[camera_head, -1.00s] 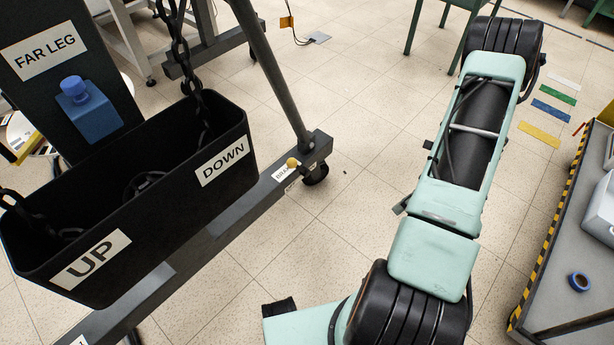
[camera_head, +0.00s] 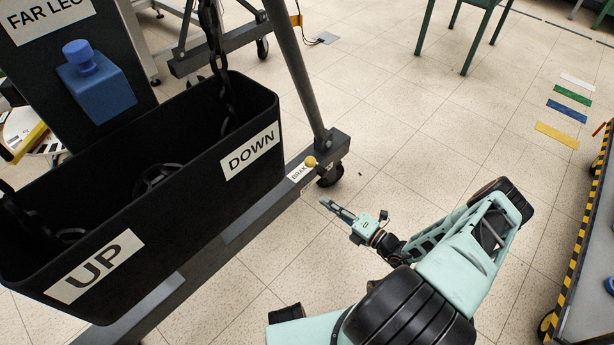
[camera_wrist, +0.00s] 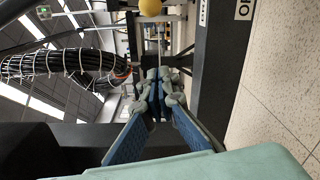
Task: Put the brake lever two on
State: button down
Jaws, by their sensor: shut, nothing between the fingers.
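A brake lever with a yellow ball knob (camera_head: 310,162) stands on the dark frame foot, beside a white label (camera_head: 299,172) that is only partly readable. No number shows on the lever. My gripper (camera_head: 324,202) is shut and empty, pointing left, below and slightly right of the knob in the picture, with a gap between them. In the wrist view a yellow ball (camera_wrist: 150,7) is cut by the top edge, on a thin stem beyond the closed fingertips (camera_wrist: 158,80). The lever's lower part is hard to make out.
A black bin (camera_head: 181,187) marked UP and DOWN, with chain inside, hangs over the frame beam (camera_head: 235,233). A caster (camera_head: 330,176) sits under the foot. A cart edge with hazard stripes (camera_head: 577,260) stands at the right. The floor between is clear.

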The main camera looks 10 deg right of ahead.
aim_at(317, 167)
jog(key=shift+w+f+m+t+h, duration=0.2)
jog(key=shift+w+m+t+h, duration=0.2)
jog(key=shift+w+m+t, duration=0.15)
jog(key=w+a+b, duration=0.3)
jog(key=w, duration=0.8)
jog(key=shift+r, duration=0.45)
